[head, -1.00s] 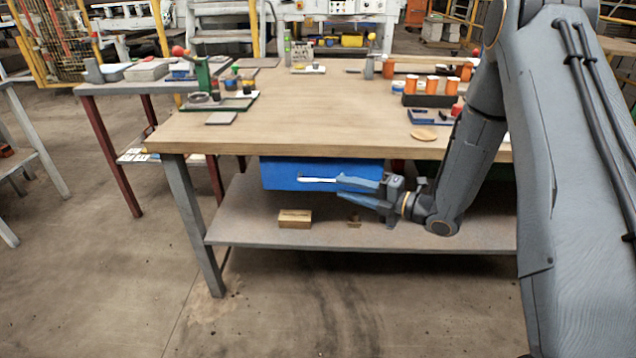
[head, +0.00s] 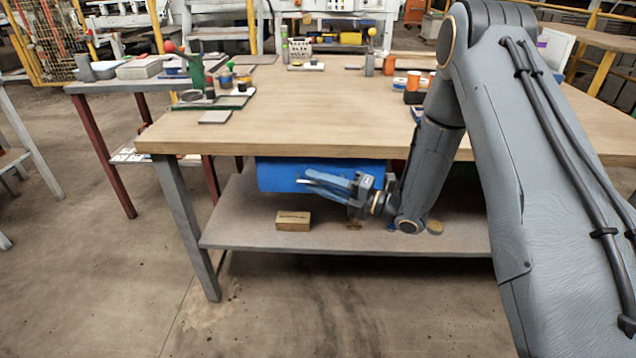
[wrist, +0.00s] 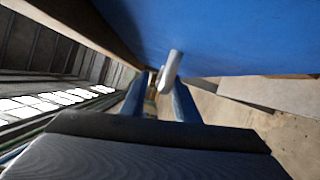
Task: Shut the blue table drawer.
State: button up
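The blue drawer (head: 280,176) hangs under the front edge of the wooden tabletop; I cannot tell how far out it is. In the wrist view its blue face (wrist: 235,35) fills the upper right. A pale bar handle (wrist: 171,70) sticks out from that face. My gripper (head: 306,180) is in front of the drawer, pointing left along it, with its blue fingers over the handle area.
The workbench (head: 300,115) has a lower shelf (head: 245,225) with a small wooden block (head: 293,220) under the drawer. A side table (head: 130,87) stands left. The floor in front is clear.

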jog(key=shift+c, duration=0.3)
grip_shut()
jog(key=shift+w, duration=0.1)
jog(key=w+b, duration=0.1)
jog(key=w, duration=0.2)
jog(key=shift+w+d, duration=0.1)
jog(key=shift+w, duration=0.25)
jog(key=shift+o, duration=0.3)
grip_release()
